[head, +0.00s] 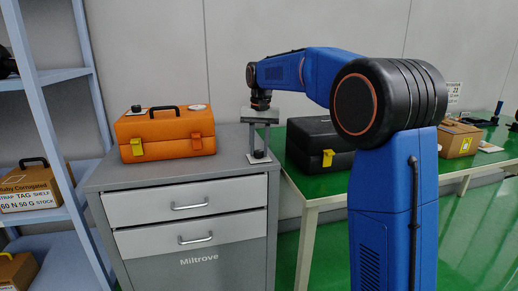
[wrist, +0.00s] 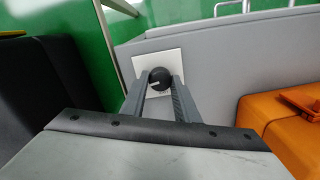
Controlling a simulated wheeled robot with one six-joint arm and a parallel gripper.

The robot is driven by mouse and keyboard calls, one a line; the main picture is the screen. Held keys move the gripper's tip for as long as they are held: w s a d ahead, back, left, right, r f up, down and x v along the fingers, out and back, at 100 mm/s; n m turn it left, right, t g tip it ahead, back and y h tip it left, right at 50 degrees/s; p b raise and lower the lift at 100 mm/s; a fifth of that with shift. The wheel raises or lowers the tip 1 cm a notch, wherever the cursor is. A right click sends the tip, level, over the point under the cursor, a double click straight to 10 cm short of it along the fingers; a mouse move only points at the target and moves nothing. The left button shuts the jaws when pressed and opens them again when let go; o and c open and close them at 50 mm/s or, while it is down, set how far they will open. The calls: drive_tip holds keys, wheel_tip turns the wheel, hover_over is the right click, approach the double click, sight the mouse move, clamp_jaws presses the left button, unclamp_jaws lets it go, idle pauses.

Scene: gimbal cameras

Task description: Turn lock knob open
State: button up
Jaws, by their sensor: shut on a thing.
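The lock knob (wrist: 159,79) is a round black knob with a pale pointer line, on a square white plate (wrist: 145,62). In the wrist view my gripper (wrist: 160,84) has its two grey fingers on either side of the knob, shut on it. In the head view the knob (head: 258,154) shows small on its plate (head: 257,159) at the right side of the grey cabinet top. My gripper (head: 258,149) points straight down onto it there. The lower part of the knob is partly hidden between the fingers.
An orange case (head: 170,143) stands on the cabinet (head: 120,181), left of my gripper. A black case (head: 315,150) with a yellow latch sits on the green table (head: 300,187) to the right. A blue shelf (head: 52,138) with boxes stands at far left.

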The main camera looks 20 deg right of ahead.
sight(261, 152)
drive_tip(key=shift+m, duration=0.8)
drive_tip(key=o, duration=1.1)
drive_tip(key=shift+c, duration=0.2)
drive_tip(key=shift+r, duration=0.15)
wheel_tip(261, 152, up, 17)
drive_tip(key=shift+d, duration=0.25)
drive_tip(key=shift+s, duration=0.15)
